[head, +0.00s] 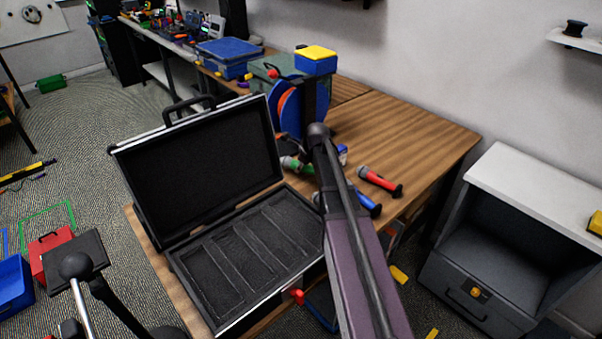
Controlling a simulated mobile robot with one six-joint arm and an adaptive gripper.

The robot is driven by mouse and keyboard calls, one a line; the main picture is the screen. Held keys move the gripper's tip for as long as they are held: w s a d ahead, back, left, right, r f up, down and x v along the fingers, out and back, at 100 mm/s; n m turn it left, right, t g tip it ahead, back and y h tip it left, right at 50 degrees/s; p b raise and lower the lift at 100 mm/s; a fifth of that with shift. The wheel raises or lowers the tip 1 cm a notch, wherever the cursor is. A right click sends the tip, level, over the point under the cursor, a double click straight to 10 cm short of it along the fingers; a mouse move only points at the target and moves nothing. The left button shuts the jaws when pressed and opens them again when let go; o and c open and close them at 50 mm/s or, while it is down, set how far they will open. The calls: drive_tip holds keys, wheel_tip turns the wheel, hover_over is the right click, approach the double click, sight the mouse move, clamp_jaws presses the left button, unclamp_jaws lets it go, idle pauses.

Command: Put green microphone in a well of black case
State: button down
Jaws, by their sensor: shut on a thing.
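The green microphone (297,165) has a grey head pointing left and shows just left of my arm, beyond the case's back right corner. My gripper (300,152) is small, dark and partly hidden by my arm. It appears shut on the green microphone. I cannot tell how far the microphone is above the table. The black case (187,268) stands open at the table's left end, lid tilted back. Its dark base has several long parallel wells, and those in view look empty. My gripper is beyond and right of these wells.
A red microphone (378,180) and a blue microphone (362,202) lie right of my arm on the wooden table (425,140). A blue and red round object (288,108) and a blue box with yellow top (316,62) stand behind. The table's right side is clear.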

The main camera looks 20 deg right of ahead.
drive_tip(key=shift+f+b, duration=0.45)
drive_tip(key=shift+f, duration=0.3)
drive_tip(key=shift+f, duration=0.1)
drive_tip(key=shift+c, duration=1.3)
unclamp_jaws()
drive_tip(key=p+v, duration=1.1)
drive_tip(key=v, duration=0.1)
drive_tip(key=shift+s+a, duration=0.1)
